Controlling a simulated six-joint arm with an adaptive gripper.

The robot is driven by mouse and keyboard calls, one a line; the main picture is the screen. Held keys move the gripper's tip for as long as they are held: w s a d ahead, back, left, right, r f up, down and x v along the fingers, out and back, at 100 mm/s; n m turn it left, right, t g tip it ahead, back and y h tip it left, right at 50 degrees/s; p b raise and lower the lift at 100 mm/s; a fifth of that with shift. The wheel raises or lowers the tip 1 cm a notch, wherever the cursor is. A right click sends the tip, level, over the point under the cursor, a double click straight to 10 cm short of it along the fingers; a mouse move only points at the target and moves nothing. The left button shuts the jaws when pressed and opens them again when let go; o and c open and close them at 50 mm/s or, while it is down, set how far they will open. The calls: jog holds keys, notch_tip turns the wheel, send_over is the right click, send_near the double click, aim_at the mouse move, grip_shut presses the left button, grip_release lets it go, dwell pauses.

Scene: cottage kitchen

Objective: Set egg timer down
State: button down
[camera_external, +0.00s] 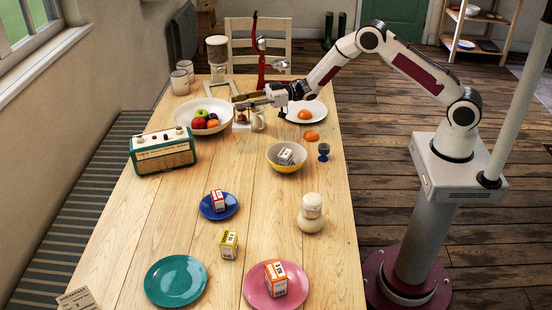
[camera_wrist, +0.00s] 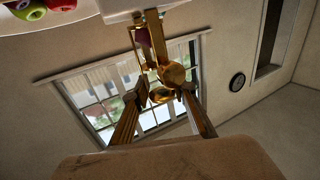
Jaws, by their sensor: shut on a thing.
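The egg timer (camera_external: 242,116) is a small thing with a reddish inside, held low under my gripper (camera_external: 252,103) near the far end of the table. In the wrist view it shows as a brass frame (camera_wrist: 160,72) with a dark red part, between the two fingers of my gripper (camera_wrist: 163,92). The fingers are shut on it. Its lower end is close to a small white block (camera_external: 242,127); I cannot tell whether they touch. The wrist view is tilted, with the window behind the timer.
A white fruit bowl (camera_external: 184,119) stands just left of the timer, and a small pale jug (camera_external: 258,123) just right. A white plate with an orange (camera_external: 305,115) lies farther right. A red stand (camera_external: 259,60) rises behind. Bare wood lies nearer the radio (camera_external: 163,151).

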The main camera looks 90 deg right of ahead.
jog(key=shift+r, duration=2.45)
jog(key=shift+d+r, duration=0.1)
jog(key=w+d+v, duration=0.1)
jog(key=d+v, duration=0.1)
jog(key=v, duration=1.5)
jog(key=shift+s+d+f, duration=0.1)
jog(key=shift+f, duration=1.2)
jog(key=shift+d+f, duration=0.1)
jog(key=shift+f, duration=1.25)
jog(key=shift+f, duration=0.15)
jog(key=shift+f, duration=2.95)
jog(key=shift+f, duration=1.9)
